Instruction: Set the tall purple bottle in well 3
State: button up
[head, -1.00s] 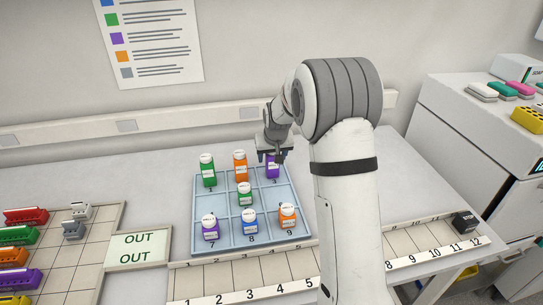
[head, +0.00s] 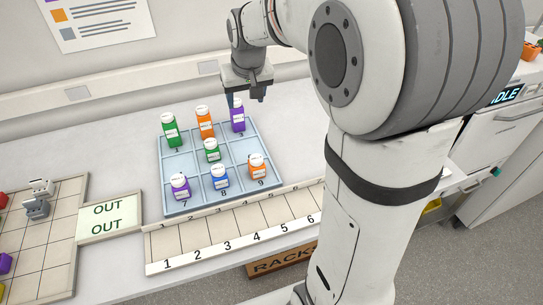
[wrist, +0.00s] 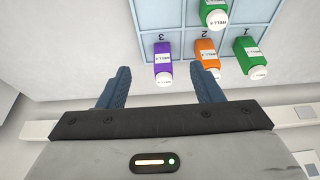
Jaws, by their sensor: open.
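The tall purple bottle (head: 238,118) stands upright in well 3, the back right well of the blue tray (head: 190,213). Its white cap shows at the top, and the bottle also shows in the wrist view (wrist: 163,60) beside the number 3. My gripper (head: 247,96) is open and empty, above and just behind the bottle. In the wrist view its two blue fingers (wrist: 164,75) are spread wide, with the bottle's cap between their tips in the picture. I see no finger touching the bottle.
A green bottle (head: 171,129) and an orange bottle (head: 205,122) fill the other back wells. Shorter bottles stand in the middle and front wells. A numbered white rack (head: 225,228) and an OUT plate (head: 108,216) lie in front. The table right of the tray looks clear.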

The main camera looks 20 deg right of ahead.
jog(key=s+f, duration=0.1)
jog(key=s, duration=1.1)
jog(key=s+f+g, duration=0.1)
jog(key=s+f, duration=0.1)
jog(key=s, duration=1)
jog(key=shift+f, duration=0.3)
